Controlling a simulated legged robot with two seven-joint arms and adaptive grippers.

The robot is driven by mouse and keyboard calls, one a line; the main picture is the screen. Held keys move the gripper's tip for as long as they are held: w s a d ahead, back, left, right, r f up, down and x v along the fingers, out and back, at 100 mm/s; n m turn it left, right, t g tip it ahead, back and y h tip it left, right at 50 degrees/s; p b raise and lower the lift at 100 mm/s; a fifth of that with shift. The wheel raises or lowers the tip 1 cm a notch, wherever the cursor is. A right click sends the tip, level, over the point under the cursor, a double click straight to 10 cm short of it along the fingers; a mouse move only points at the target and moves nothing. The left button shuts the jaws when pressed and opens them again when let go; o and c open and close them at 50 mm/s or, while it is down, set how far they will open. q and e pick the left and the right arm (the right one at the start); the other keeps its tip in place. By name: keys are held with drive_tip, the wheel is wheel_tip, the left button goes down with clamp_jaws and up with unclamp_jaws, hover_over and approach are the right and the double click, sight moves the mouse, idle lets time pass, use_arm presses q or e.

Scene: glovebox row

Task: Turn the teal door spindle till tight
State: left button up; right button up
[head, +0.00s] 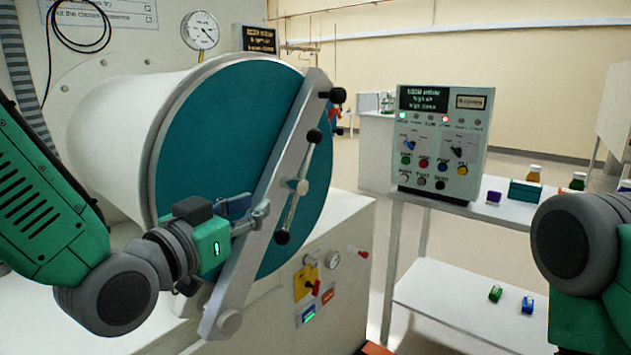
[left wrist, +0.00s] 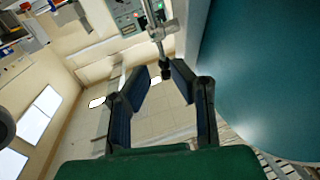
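The round teal door (head: 215,150) closes the white drum and fills the right of the left wrist view (left wrist: 270,70). A grey bar (head: 270,185) crosses it at a slant. The spindle handle (head: 293,205) is a thin metal rod with black knobs at both ends, standing tilted in front of the bar. My left gripper (head: 262,214) is just left of the handle's lower half. In the left wrist view its fingers (left wrist: 160,72) are apart, and a black knob (left wrist: 165,72) shows between or just beyond the tips; contact is unclear. My right gripper is out of view.
A control box (head: 440,140) stands on a white bench at the right, with small bottles and boxes beside it. Switches and a gauge (head: 332,260) sit on the cabinet below the door. A pressure gauge (head: 200,30) is above the drum.

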sight(297, 183)
use_arm(q)
drive_tip(key=x, duration=1.2)
drive_tip(key=shift+w+d, duration=0.15)
drive_tip(key=shift+w, duration=0.15)
drive_tip(key=shift+a, duration=0.2)
drive_tip(key=shift+d, duration=0.2)
clamp_jaws()
drive_tip(key=shift+s+d+f, duration=0.1)
drive_tip(key=shift+d, duration=0.05)
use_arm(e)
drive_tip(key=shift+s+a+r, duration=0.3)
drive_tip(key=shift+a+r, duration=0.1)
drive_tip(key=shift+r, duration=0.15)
